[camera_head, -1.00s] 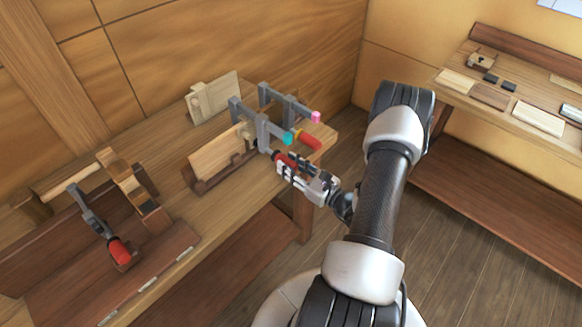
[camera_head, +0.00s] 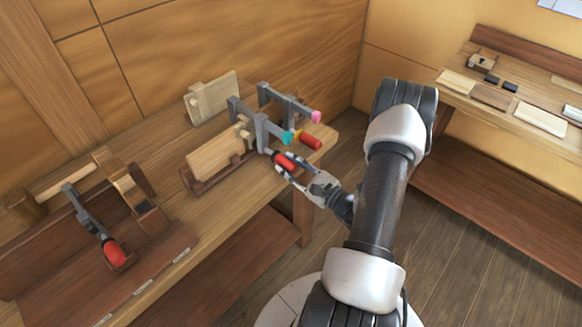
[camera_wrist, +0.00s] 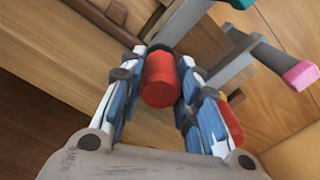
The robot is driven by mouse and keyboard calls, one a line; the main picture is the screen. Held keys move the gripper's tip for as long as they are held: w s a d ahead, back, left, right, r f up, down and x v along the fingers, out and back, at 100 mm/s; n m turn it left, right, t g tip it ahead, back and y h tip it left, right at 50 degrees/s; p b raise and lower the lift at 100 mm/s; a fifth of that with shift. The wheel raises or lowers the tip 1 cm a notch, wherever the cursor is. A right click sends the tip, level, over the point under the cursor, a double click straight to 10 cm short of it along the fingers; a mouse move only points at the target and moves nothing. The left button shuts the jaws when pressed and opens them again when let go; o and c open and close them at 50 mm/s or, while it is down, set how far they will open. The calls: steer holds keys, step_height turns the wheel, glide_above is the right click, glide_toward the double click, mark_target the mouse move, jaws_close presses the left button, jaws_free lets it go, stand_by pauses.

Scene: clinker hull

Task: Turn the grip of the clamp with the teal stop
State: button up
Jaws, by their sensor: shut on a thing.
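The clamp with the teal stop (camera_head: 287,137) is a grey bar clamp (camera_head: 262,134) near the right end of the bench, at a board in a wooden holder. Its red grip (camera_head: 284,161) points toward my gripper (camera_head: 286,169). In the wrist view the red grip (camera_wrist: 160,82) sits between my two fingers (camera_wrist: 161,75), which are shut on it from both sides. The teal stop (camera_wrist: 238,3) shows at that view's top edge. The far end of the grip and its spindle are partly hidden there.
A second clamp with a pink stop (camera_head: 315,116) and red grip (camera_head: 310,141) is close behind; that grip (camera_wrist: 229,122) shows beside my right finger. A third red-gripped clamp (camera_head: 115,253) lies at left. A side bench (camera_head: 500,97) stands right. Floor between is clear.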

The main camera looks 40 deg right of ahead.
steer(key=o, duration=1.1)
steer(key=s, duration=1.2)
steer(key=shift+d, duration=0.4)
